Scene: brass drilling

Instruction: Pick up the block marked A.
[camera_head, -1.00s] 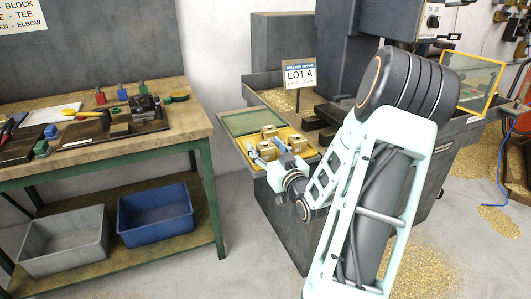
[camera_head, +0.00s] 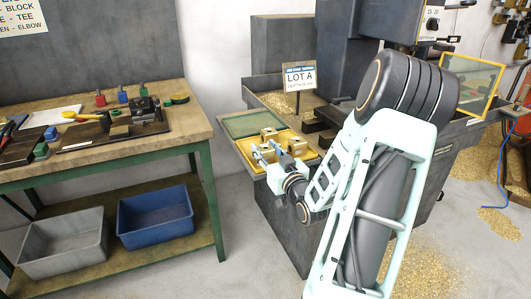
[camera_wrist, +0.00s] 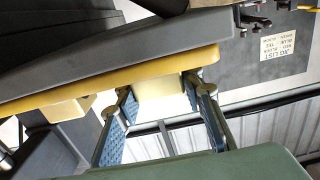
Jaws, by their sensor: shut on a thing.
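My gripper (camera_head: 266,150) reaches into the yellow tray (camera_head: 256,166) on the machine's front ledge. It is shut on a pale brass-coloured block (camera_wrist: 158,92), which sits between the two blue-padded fingertips in the wrist view. Other brass blocks are in the tray, one behind my gripper (camera_head: 268,132) and one to its right (camera_head: 298,146). No letter can be read on any block, so I cannot tell which one is marked A. The held block is partly hidden by the fingers in the head view.
A sign reading LOT A (camera_head: 299,76) stands behind the tray. A workbench (camera_head: 185,101) with tools and fixtures is at left, with a grey bin (camera_head: 62,245) and blue bin (camera_head: 155,215) below.

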